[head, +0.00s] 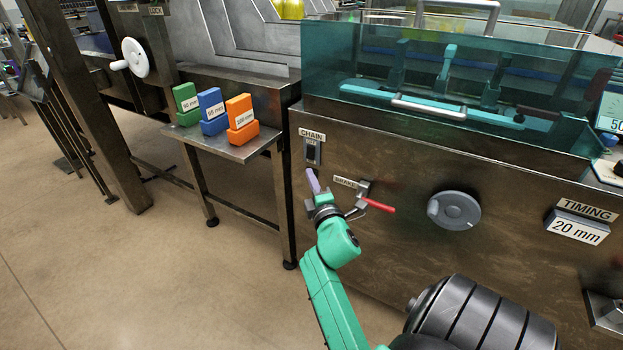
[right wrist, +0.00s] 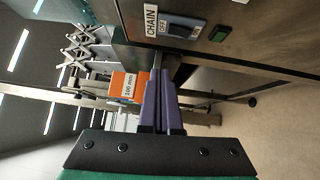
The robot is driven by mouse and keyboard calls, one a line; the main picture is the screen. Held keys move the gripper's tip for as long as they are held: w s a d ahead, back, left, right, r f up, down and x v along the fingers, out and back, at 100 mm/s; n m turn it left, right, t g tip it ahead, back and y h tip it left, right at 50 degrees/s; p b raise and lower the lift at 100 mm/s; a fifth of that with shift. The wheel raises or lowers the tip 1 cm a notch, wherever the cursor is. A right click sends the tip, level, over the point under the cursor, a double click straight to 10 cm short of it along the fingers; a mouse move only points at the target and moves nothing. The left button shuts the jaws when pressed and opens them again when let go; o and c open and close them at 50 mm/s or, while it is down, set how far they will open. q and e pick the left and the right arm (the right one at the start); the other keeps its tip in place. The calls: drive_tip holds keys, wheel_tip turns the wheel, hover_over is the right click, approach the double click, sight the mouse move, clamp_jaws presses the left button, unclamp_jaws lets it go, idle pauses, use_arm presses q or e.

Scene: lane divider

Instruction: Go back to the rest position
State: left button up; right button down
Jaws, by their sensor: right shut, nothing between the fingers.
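My right gripper (head: 312,180) is at the front of the machine, just below the chain switch (head: 312,151) and left of the red brake lever (head: 378,205). Its purple fingers are closed together with nothing between them. In the right wrist view the closed fingers (right wrist: 158,98) point toward the machine's edge, with the chain switch (right wrist: 182,27) above them in the picture. I cannot tell whether the fingertips touch the panel. My left gripper is not in view.
A small side table (head: 232,150) holds green (head: 187,104), blue (head: 213,111) and orange (head: 241,119) labelled blocks. A grey handwheel (head: 455,210) and a timing display (head: 578,226) are on the panel to the right. A teal clear guard (head: 330,60) is above. Open floor lies at left.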

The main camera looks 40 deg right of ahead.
drive_tip(key=shift+s+f, duration=0.1)
drive_tip(key=shift+s, duration=0.1)
idle(0.4)
